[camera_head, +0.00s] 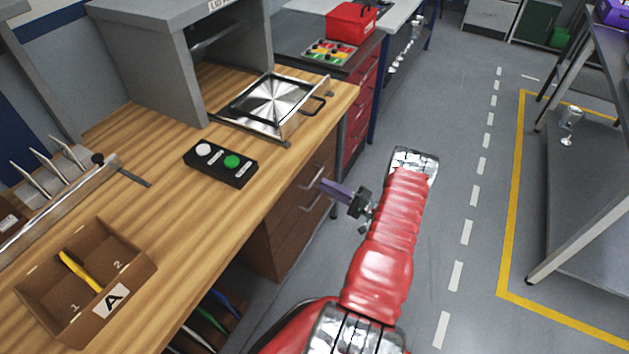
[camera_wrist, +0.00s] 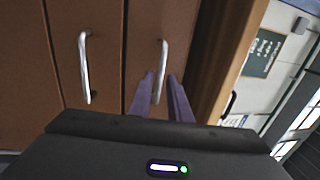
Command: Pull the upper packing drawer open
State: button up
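The upper packing drawer (camera_head: 300,188) is a brown front just under the wooden bench top, and it looks shut. In the wrist view the drawers appear turned sideways, with the upper drawer (camera_wrist: 180,30) beside the bench edge. Its silver bar handle (camera_head: 312,179) also shows in the wrist view (camera_wrist: 162,60). My gripper (camera_head: 323,185) is at this handle. Its two purple fingers (camera_wrist: 161,85) are apart, and the handle's near end shows between their tips. I see a gap on at least the right side; contact on the left is unclear.
A lower drawer with its own handle (camera_wrist: 84,68) sits below. The wooden bench top (camera_head: 200,220) carries a button box (camera_head: 220,165), a divided tray (camera_head: 85,285) and a hinged glass-like lid frame (camera_head: 270,105).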

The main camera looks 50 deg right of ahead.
aim_at(315, 179)
jog(key=shift+x, duration=2.75)
jog(key=shift+c, duration=0.2)
grip_shut()
jog(key=shift+a+f, duration=0.1)
jog(key=shift+a, duration=0.1)
jog(key=shift+s+d, duration=0.1)
jog(key=shift+s, duration=0.05)
